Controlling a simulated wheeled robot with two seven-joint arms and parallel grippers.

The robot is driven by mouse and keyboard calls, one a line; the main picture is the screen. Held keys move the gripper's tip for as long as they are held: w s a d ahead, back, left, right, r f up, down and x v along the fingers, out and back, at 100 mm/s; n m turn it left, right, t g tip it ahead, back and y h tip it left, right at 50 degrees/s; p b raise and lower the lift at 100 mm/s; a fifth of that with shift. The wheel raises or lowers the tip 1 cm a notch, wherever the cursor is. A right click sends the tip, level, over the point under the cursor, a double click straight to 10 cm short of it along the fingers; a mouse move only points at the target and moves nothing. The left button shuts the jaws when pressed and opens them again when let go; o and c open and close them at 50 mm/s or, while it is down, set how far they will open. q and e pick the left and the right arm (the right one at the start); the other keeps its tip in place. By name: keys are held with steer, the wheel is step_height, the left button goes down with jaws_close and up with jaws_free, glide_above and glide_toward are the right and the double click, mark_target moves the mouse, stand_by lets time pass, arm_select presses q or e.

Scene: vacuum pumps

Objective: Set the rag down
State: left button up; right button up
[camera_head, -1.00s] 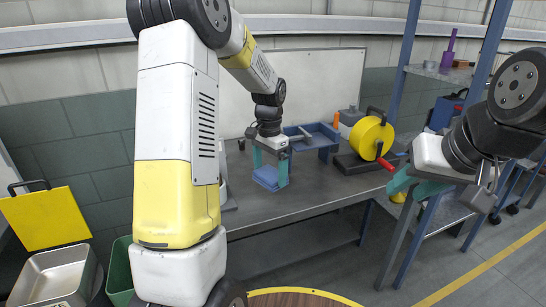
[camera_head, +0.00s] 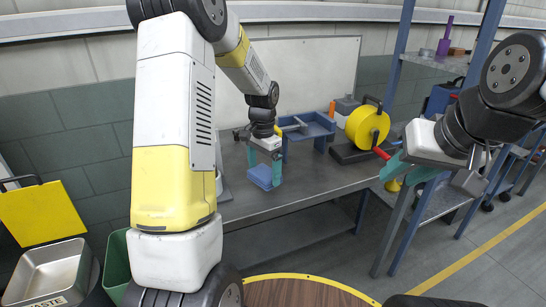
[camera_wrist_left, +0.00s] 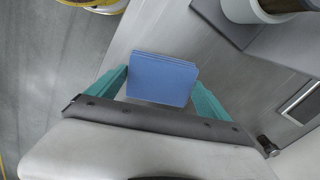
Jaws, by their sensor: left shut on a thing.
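The rag (camera_head: 263,177) is a folded blue cloth, low over the grey workbench (camera_head: 308,184) in the head view. My left gripper (camera_head: 265,172) points down with its teal fingers on either side of the rag and is shut on it. In the left wrist view the rag (camera_wrist_left: 161,79) shows its layered folds between both fingers. Whether its underside touches the bench cannot be told. My right gripper (camera_head: 408,167) hangs to the right, away from the rag, partly hidden by its own wrist; no held thing shows.
A blue tray-like stand (camera_head: 311,127) is behind the rag. A yellow round pump part (camera_head: 366,126) on a dark base stands to its right. A green bin (camera_head: 117,265) and metal waste container (camera_head: 48,270) are at lower left. Bench space right of the rag is clear.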

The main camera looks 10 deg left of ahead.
arm_select(q)
steer(key=shift+f, duration=0.55)
steer(key=shift+f, duration=0.1)
steer(key=shift+f, duration=0.65)
steer(key=shift+f, duration=0.25)
steer(key=o, duration=0.9)
steer(key=shift+r, duration=3.9)
